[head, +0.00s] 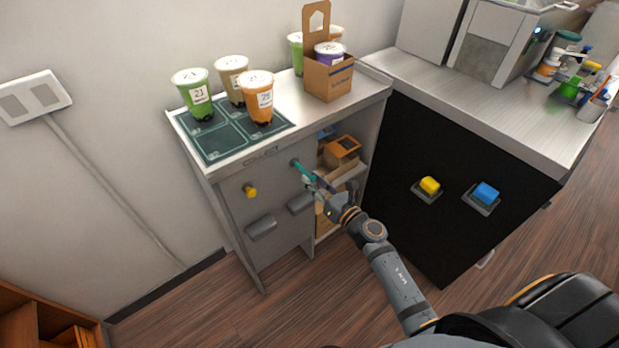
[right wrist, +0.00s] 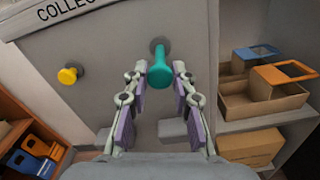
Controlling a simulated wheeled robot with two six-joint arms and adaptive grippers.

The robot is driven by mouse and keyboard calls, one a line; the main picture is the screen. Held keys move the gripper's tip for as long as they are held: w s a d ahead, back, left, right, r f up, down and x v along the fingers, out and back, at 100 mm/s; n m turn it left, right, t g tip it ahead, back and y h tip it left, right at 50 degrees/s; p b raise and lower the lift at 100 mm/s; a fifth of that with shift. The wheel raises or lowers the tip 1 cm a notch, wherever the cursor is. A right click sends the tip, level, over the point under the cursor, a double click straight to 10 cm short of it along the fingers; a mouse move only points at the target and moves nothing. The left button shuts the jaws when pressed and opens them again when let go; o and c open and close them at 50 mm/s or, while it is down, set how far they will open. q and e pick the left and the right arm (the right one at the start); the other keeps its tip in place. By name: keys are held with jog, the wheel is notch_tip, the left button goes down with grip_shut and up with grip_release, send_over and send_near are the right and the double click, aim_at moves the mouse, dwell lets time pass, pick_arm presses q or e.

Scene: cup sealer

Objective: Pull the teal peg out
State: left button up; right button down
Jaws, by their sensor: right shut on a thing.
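The teal peg (head: 302,168) sticks out of the grey cabinet front, near its upper right. In the right wrist view the teal peg (right wrist: 160,72) shows its rounded end towards me, with a round grey seat behind it. My right gripper (head: 311,180) is at the peg's outer end. In the right wrist view the fingertips of my right gripper (right wrist: 160,78) are on both sides of the peg, shut on it. The fingers partly hide the peg in the head view. My left gripper is not in view.
A yellow peg (head: 250,191) sits left on the same front, above a grey handle (head: 262,228). Open shelves (head: 350,172) with cardboard carriers are to the right. Cups (head: 257,95) stand on the cabinet top. A black panel (head: 470,150) carries yellow and blue buttons.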

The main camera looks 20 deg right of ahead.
jog(key=shift+f, duration=0.1)
jog(key=c, duration=1.1)
grip_release()
jog(key=shift+s+d, duration=0.1)
jog(key=shift+s, duration=0.1)
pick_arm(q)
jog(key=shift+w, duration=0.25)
pick_arm(e)
jog(key=v, duration=1.1)
jog(key=shift+s+d, duration=0.1)
jog(key=shift+s, duration=0.25)
